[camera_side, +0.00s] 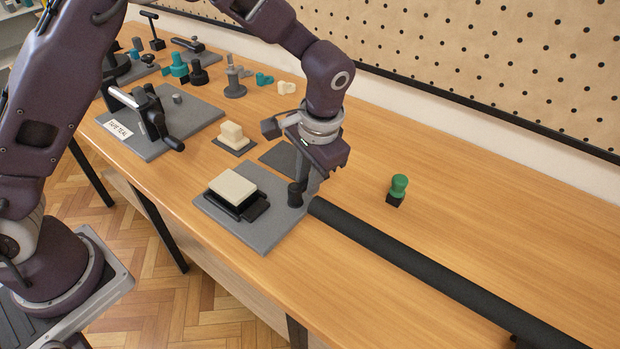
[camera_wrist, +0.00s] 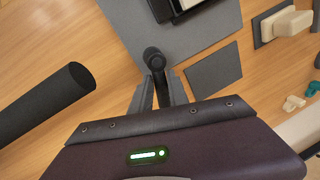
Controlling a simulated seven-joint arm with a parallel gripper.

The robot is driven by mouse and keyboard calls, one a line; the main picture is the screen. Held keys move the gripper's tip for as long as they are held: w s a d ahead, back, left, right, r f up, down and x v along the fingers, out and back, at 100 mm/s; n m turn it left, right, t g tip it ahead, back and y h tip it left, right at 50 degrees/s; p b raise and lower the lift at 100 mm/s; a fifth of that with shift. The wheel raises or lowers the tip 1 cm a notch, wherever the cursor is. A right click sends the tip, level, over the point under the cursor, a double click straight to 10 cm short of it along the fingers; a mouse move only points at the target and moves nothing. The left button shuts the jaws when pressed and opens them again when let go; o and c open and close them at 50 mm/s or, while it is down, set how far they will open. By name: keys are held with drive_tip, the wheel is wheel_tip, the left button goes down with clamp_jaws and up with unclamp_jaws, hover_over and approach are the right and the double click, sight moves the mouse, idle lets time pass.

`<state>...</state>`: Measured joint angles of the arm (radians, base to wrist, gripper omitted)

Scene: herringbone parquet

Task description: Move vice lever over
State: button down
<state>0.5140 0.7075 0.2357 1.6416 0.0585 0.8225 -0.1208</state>
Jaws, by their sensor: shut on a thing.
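A grey base plate (camera_side: 262,236) holds a low black vice (camera_side: 240,205) with a cream block (camera_side: 232,187) on top. A short black lever (camera_side: 296,196) with a round knob stands at the plate's right side. My gripper (camera_side: 301,176) points down over this lever and is shut on it. In the wrist view the lever's round black end (camera_wrist: 153,58) shows at the fingertips of my gripper (camera_wrist: 157,88). The fingers hide part of the lever, and the grey plate (camera_wrist: 190,18) lies beyond it.
A long black tube (camera_side: 430,265) lies just right of the plate. A green-topped stamp (camera_side: 398,188) stands behind it. A dark flat pad (camera_side: 284,158), a small cream block (camera_side: 232,134) and a labelled clamp plate (camera_side: 190,122) are behind left. The bench's right rear is mostly clear.

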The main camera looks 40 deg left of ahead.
drive_tip(key=shift+w+a+n+g, duration=0.1)
drive_tip(key=shift+a+n+g, duration=0.15)
drive_tip(key=shift+n, duration=0.75)
drive_tip(key=shift+a+n+g, duration=0.15)
drive_tip(key=shift+a+n, duration=0.15)
drive_tip(key=shift+n, duration=0.7)
drive_tip(key=c, duration=1.3)
unclamp_jaws()
drive_tip(key=r, duration=0.3)
drive_tip(key=d+r, duration=0.1)
drive_tip(key=r, duration=0.3)
drive_tip(key=shift+w+d, duration=0.1)
drive_tip(key=shift+d, duration=0.1)
